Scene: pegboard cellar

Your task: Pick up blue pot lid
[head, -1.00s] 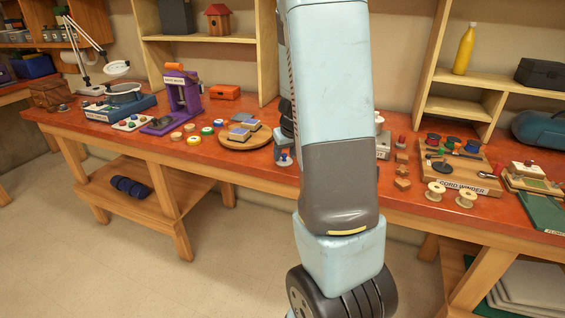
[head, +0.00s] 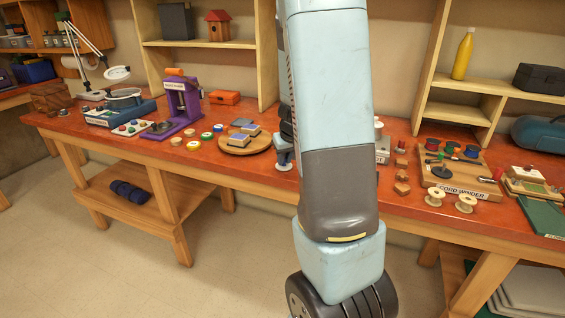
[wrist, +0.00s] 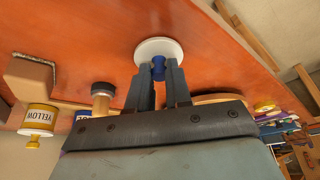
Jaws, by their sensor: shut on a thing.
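The blue pot lid is a pale round disc with a blue knob; it shows in the wrist view (wrist: 159,50) and, small, in the head view beside my arm (head: 284,167). My gripper (wrist: 159,78) is shut on the blue knob, with the disc beyond the fingertips. In the head view my gripper (head: 284,148) is partly hidden behind my arm. A blue-labelled pot (wrist: 82,115) is mostly hidden by my gripper in the wrist view. I cannot tell how far the lid is above the bench.
A yellow-labelled pot (wrist: 39,118) with a yellow knob stands near my gripper. A round wooden board (head: 232,148) and the purple press (head: 184,103) are to the left on the red bench (head: 235,170). The cord winder (head: 450,182) is to the right.

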